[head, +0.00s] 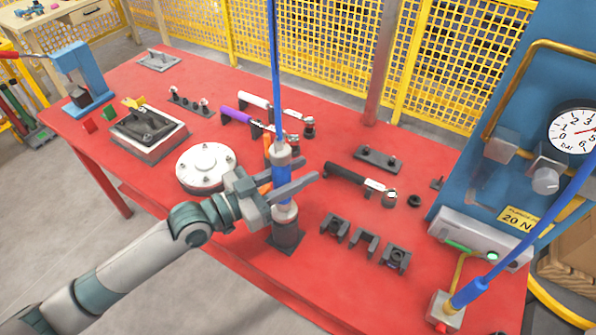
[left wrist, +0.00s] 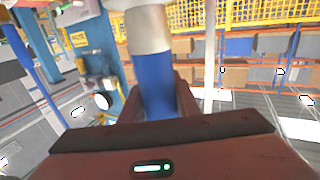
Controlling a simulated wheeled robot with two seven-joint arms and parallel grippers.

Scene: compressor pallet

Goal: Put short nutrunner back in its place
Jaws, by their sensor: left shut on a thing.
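The short nutrunner (head: 284,211) is upright, with a blue middle and silver ends, and a blue hose (head: 274,60) rises from its top. My left gripper (head: 284,189) is shut around its blue middle. In the left wrist view the blue and silver body (left wrist: 154,75) is between the fingers. A dark holder (head: 287,235) with a square foot stands on the table directly below the nutrunner. The tool's lower end meets the holder's top in the head view; I cannot tell how deep it sits. My right gripper is not in view.
The red table (head: 240,270) carries a round white flange (head: 206,166), a purple-handled wrench (head: 240,117), a black wrench (head: 350,177) and several dark brackets (head: 363,242). A blue panel with a gauge (head: 577,130) stands at right. A yellow mesh fence (head: 330,50) runs behind.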

